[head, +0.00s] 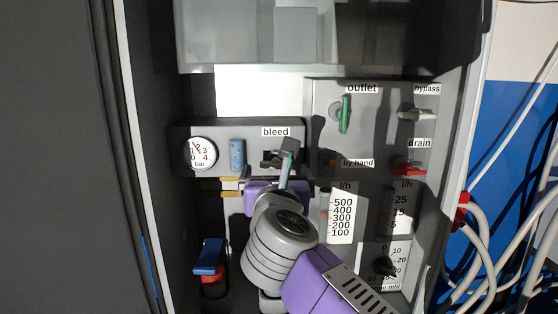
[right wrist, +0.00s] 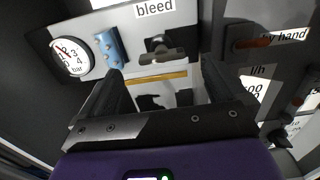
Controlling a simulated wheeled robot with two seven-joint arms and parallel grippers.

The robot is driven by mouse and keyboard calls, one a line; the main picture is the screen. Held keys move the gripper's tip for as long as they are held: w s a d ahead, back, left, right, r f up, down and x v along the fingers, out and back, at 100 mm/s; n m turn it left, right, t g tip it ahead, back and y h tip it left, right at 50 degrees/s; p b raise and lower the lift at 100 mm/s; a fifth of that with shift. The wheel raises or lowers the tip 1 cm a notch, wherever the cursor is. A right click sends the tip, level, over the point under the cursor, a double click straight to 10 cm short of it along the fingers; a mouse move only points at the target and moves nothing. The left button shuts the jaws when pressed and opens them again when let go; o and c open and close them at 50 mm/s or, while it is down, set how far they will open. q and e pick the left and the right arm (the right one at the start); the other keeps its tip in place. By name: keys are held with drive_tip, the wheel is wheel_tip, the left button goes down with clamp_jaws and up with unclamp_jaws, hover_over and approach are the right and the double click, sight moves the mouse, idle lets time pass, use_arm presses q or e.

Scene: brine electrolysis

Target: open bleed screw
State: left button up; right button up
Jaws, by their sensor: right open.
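The bleed screw (right wrist: 160,48), a dark wing-shaped knob, sits on the grey panel below the "bleed" label (right wrist: 154,8) in the right wrist view. In the head view the screw (head: 268,160) is partly hidden by my right gripper (head: 286,162). My right gripper, on a purple and grey arm, is in front of the panel just by the screw. In the right wrist view its two dark fingers (right wrist: 163,76) stand apart with nothing held between them. The screw shows beyond the fingertips, between them. I cannot tell whether any finger touches it. My left gripper is not in view.
To the right are a green outlet handle (head: 345,114), a bypass handle (head: 416,115) and a red drain handle (head: 408,171). A blue-red valve (head: 209,260) is at lower left.

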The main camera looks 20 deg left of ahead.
sight(276, 165)
drive_tip(key=shift+p+x, duration=0.7)
drive_tip(key=shift+x, duration=2.1)
drive_tip(key=shift+f, duration=0.1)
drive_tip(key=c, duration=1.1)
drive_tip(key=shift+o, duration=0.2)
